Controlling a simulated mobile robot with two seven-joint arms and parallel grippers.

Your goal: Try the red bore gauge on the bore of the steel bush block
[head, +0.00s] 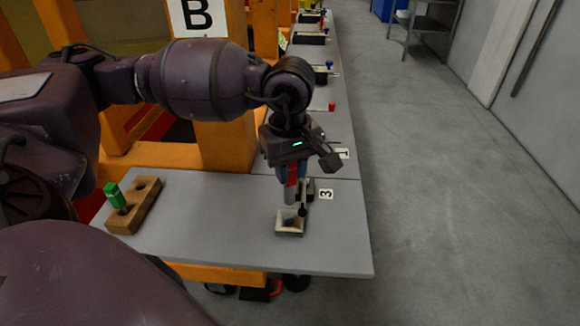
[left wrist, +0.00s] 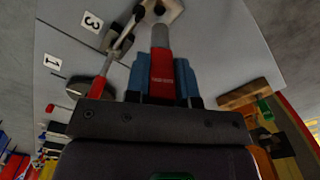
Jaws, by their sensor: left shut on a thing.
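My left gripper (head: 291,178), with blue fingers, is shut on the red bore gauge (head: 291,176). The gauge's grey steel plug points down over the table, just behind and above the steel bush block (head: 289,229). In the left wrist view the red handle (left wrist: 161,73) sits between the blue fingers, and its plug reaches toward the bush block (left wrist: 172,12) at the top edge. The plug looks clear of the block, but the exact gap is hard to tell. The block's bore is not clearly visible. My right gripper is not in view.
A clamp-like lever (head: 303,208) stands close beside the block. A wooden rack (head: 148,202) holds a green gauge (head: 115,196) at the left, with an empty hole beside it. A label 3 (head: 326,194) lies on the grey table (head: 335,250). The table's front right is clear.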

